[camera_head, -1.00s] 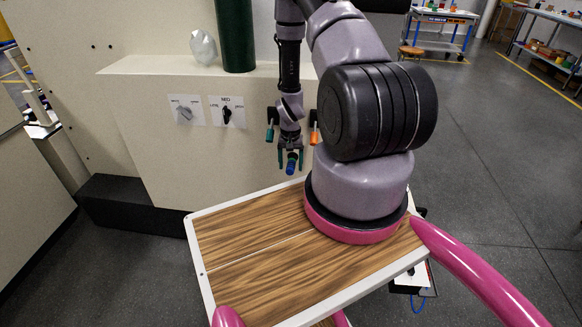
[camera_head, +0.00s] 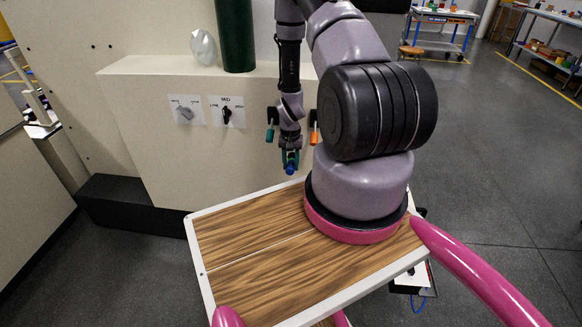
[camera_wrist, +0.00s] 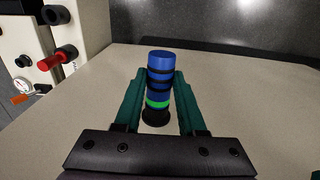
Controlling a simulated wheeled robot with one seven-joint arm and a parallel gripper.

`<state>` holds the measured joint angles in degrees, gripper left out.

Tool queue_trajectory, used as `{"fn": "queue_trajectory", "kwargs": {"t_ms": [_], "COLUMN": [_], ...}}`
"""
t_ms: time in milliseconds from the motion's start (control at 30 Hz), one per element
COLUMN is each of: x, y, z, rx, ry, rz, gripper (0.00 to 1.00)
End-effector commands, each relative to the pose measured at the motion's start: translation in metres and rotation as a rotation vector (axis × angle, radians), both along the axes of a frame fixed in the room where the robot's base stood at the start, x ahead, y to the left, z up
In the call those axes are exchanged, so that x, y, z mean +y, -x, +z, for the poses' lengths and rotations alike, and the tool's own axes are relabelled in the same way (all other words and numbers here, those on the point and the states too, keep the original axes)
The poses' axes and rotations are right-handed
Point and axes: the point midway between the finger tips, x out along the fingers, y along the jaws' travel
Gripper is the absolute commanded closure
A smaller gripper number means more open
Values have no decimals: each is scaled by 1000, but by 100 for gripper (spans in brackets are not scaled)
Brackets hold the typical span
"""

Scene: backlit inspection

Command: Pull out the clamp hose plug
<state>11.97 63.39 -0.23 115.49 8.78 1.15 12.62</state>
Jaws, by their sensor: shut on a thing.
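The clamp hose plug appears as a blue cylinder (camera_wrist: 160,60) with black rings, a green band and a black lower end. My gripper (camera_wrist: 158,88) has its two teal fingers on either side of the plug, shut on it, with the blue end showing beyond the fingertips. In the head view my gripper (camera_head: 290,158) hangs in front of the pale cabinet, and the blue plug (camera_head: 290,169) shows at its fingertips. I cannot tell from these views whether the plug is seated in a socket.
The pale cabinet (camera_head: 150,90) carries two rotary switches (camera_head: 227,113) and has a dark green cylinder (camera_head: 235,35) and a clear faceted object (camera_head: 203,47) on top. In the wrist view, a red knob (camera_wrist: 55,60) and a gauge (camera_wrist: 22,86) are at left.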

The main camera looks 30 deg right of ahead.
Motion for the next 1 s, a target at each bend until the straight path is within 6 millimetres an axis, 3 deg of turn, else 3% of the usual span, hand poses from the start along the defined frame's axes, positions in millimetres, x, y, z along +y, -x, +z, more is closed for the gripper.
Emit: {"fn": "queue_trajectory", "kwargs": {"t_ms": [1000], "x": [13], "y": [19], "z": [0], "rx": [0], "ry": [0], "rz": [0], "gripper": [100]}}
